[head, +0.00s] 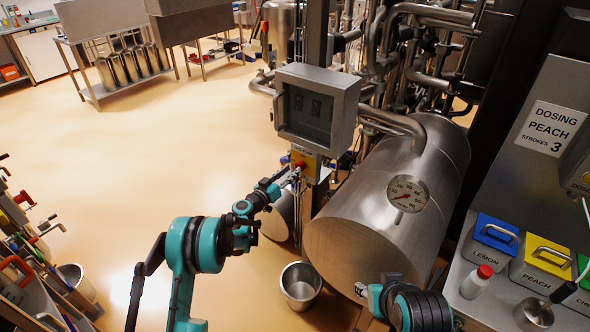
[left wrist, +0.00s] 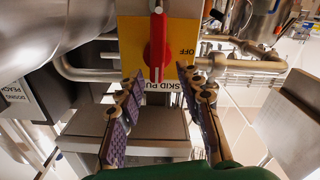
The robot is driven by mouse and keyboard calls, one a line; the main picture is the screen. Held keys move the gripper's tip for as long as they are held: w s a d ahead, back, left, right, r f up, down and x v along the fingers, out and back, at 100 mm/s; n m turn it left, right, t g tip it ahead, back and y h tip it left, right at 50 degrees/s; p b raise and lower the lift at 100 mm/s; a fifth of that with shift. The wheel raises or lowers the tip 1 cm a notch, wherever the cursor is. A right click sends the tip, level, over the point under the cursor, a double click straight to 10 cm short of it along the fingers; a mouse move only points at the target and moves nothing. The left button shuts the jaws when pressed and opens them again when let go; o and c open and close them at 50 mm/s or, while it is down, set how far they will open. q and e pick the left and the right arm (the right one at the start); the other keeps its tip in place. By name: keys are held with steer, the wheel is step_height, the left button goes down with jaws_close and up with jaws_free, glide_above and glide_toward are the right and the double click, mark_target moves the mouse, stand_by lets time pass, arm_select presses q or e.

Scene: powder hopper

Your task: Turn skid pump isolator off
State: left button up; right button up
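The skid pump isolator is a red rotary handle (left wrist: 157,48) on a yellow plate (left wrist: 186,40), with its lettering upside down or sideways in the left wrist view. In the head view the yellow plate (head: 304,163) is below a grey box on a post. My left gripper (left wrist: 165,75) is open and empty, facing the plate, one fingertip to each side of the handle's lower end. Contact cannot be told.
A grey control box (head: 317,108) is just above the isolator. A large steel tank (head: 395,200) with a dial is to the right. A steel bucket (head: 300,285) stands on the floor below. Open floor lies left of the post.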

mark_target(294, 168)
arm_select(q)
steer(key=shift+b+x, duration=0.3)
steer(key=shift+x, duration=1.4)
steer(key=c, duration=0.8)
steer(key=o, duration=0.8)
steer(key=v, duration=1.2)
